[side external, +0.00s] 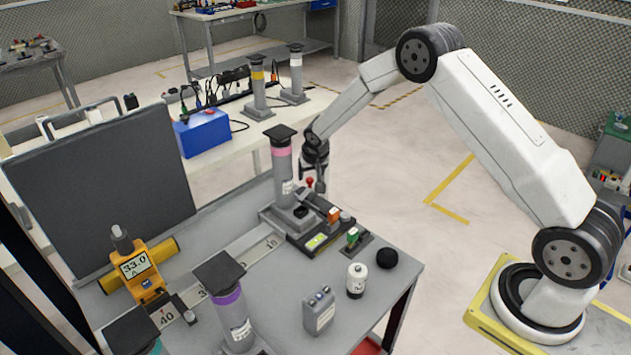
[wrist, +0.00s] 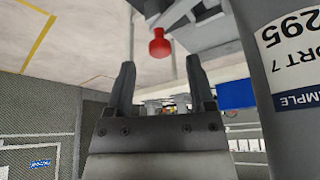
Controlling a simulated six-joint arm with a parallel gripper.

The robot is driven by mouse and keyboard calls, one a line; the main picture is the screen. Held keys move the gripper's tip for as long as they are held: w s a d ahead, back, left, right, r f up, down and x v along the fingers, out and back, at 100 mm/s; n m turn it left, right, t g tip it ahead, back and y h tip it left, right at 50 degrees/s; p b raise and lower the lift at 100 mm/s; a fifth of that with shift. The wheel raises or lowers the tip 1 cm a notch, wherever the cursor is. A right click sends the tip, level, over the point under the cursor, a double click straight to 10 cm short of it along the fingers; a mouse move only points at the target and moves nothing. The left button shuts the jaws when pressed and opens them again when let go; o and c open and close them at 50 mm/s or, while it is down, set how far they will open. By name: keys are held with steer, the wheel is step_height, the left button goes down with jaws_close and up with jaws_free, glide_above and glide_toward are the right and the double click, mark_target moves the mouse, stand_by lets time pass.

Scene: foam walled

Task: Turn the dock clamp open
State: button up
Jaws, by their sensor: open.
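The red knob (side external: 310,182) is at the dock (side external: 290,222), beside the upright grey cylinder with a pink band (side external: 282,160). It looks like the handle of the dock clamp, but the clamp's body is too small to make out. In the wrist view, my gripper (wrist: 160,64) is open and empty. The red knob (wrist: 159,43) shows between and just past the fingertips, touching neither finger visibly. The labelled cylinder (wrist: 290,60) fills the right side of that view, close to the right finger.
The floor right of the dock is open.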

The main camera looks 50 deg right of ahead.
mark_target(306, 191)
steer(key=shift+x, duration=1.2)
jaws_close()
